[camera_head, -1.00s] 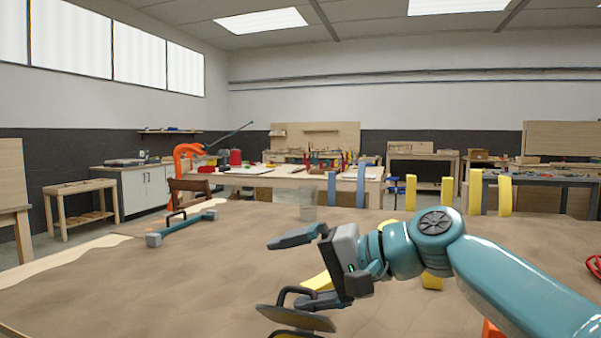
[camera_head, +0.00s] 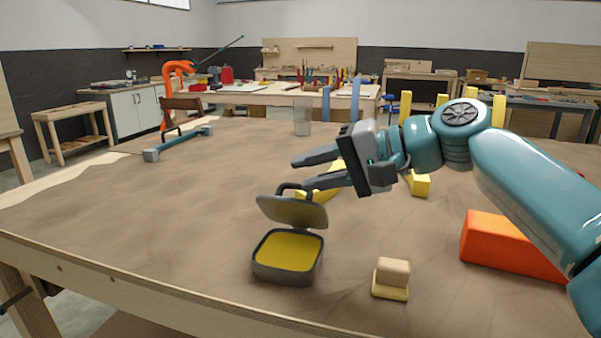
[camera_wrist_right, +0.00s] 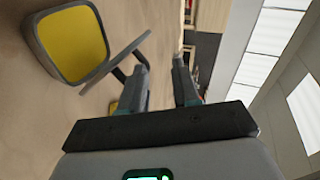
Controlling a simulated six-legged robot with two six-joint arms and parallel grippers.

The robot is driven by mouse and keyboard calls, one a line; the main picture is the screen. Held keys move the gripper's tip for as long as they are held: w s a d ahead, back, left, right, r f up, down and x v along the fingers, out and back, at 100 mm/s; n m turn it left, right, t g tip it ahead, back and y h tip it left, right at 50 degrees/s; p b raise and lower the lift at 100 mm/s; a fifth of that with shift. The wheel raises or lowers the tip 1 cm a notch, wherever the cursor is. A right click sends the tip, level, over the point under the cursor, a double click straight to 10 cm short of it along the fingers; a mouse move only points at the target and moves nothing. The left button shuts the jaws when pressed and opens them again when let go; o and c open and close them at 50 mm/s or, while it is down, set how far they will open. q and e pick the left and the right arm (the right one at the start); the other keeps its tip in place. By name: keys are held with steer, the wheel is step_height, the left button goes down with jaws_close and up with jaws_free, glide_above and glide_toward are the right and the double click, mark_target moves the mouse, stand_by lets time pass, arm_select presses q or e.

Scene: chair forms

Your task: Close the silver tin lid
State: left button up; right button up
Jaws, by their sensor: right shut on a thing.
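The tin (camera_head: 262,272) is a dark grey, rounded square box with a yellow inside, standing near the table's front edge. Its grey lid (camera_head: 290,211) is raised and tilted at the tin's far side, leaving the yellow inside in plain sight. A dark loop handle (camera_head: 283,188) stands on the lid. In the right wrist view, the lid (camera_wrist_right: 122,62) and tin (camera_wrist_right: 38,45) lie left of the fingers (camera_wrist_right: 160,62). My left gripper is out of view.
A yellow block with a beige top (camera_head: 391,280) stands right of the tin. An orange block (camera_head: 505,245) is farther right, under my arm. Yellow pieces (camera_head: 419,185) lie behind. A grey-ended teal bar (camera_head: 178,143) and clear cup (camera_head: 302,122) are farther back.

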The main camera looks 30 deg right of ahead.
steer(key=shift+s+d+r, duration=0.1)
steer(key=shift+s+d, duration=0.05)
steer(key=shift+s, duration=0.5)
steer(key=s+d, duration=0.1)
steer(key=s+d+b, duration=0.1)
steer(key=d, duration=0.1)
steer(key=shift+s+f, duration=0.25)
steer(key=shift+f, duration=0.1)
steer(key=shift+a, duration=0.1)
steer(key=s+a+r, duration=0.1)
steer(key=a, duration=0.1)
steer(key=s+a+r+p, duration=0.1)
steer(key=s, duration=0.1)
steer(key=shift+s+a+r, duration=0.1)
steer(key=shift+a+r, duration=0.1)
steer(key=shift+a, duration=0.15)
